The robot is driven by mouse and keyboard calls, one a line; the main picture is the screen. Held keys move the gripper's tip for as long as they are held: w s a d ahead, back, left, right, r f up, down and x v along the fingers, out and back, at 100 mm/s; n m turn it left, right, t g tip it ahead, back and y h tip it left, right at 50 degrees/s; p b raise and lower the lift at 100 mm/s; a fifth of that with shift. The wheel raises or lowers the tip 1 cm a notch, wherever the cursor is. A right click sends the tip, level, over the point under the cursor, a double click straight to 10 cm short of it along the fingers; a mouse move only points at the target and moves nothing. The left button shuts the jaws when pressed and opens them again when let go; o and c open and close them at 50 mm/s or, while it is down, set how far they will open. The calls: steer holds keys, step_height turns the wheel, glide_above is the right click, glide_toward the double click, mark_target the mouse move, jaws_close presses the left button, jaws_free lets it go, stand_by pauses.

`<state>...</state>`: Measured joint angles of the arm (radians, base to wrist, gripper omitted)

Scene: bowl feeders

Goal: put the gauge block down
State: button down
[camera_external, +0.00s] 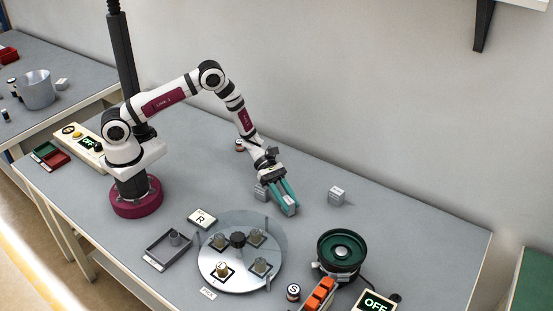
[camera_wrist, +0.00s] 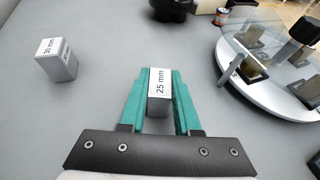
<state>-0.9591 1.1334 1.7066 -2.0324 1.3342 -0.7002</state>
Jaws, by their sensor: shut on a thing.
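My gripper (camera_external: 287,202) has teal fingers and is shut on a grey gauge block (camera_external: 291,209) above or at the bench top. In the wrist view, the fingers (camera_wrist: 159,95) press on both sides of this block (camera_wrist: 158,107), whose white label reads 25 mm. Whether its underside touches the bench, I cannot tell. A second block (camera_wrist: 57,62), which looks labelled 30 mm, stands apart to the left in the wrist view. It appears to be the block (camera_external: 337,196) right of my gripper in the external view.
Another grey block (camera_external: 261,193) stands close left of my gripper. A round plate (camera_external: 214,243) with several fixtures lies front left, and a green bowl feeder (camera_external: 342,252) front right. A grey tray (camera_external: 158,257) is farther left. The bench (camera_external: 410,225) is clear to the right.

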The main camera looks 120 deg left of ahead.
steer(key=c, duration=0.6)
jaws_free()
